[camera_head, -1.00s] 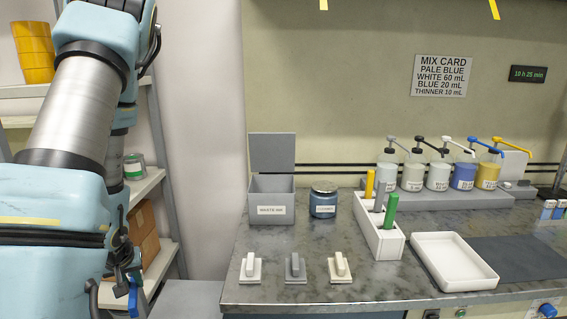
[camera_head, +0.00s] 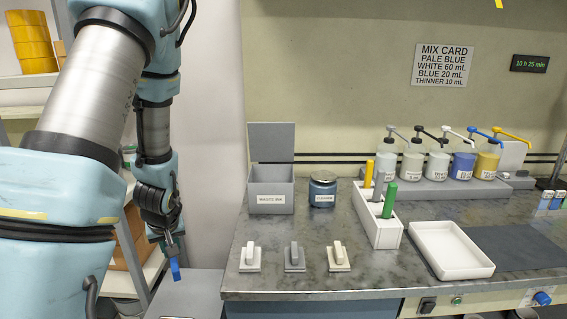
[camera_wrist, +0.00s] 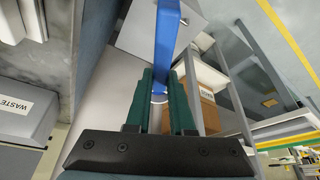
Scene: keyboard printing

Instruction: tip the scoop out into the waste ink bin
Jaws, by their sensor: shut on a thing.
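The grey waste ink bin (camera_head: 270,203) stands at the left back of the bench with its lid raised. Part of it, with its label, shows at the left of the wrist view (camera_wrist: 22,118). My gripper (camera_head: 170,243) hangs left of the bench, beyond its left edge and apart from the bin. Its green fingers (camera_wrist: 160,85) are shut on a blue, narrow piece (camera_wrist: 167,35), which I take to be the scoop. It points down in the head view (camera_head: 175,268). Whether it holds any ink cannot be seen.
A lidded blue jar (camera_head: 322,190) stands just right of the bin. Three small handled blocks (camera_head: 294,258) sit at the bench front. A white holder (camera_head: 378,222) with coloured sticks, a white tray (camera_head: 450,250) and several pump bottles (camera_head: 437,165) are farther right. Shelving stands behind my arm.

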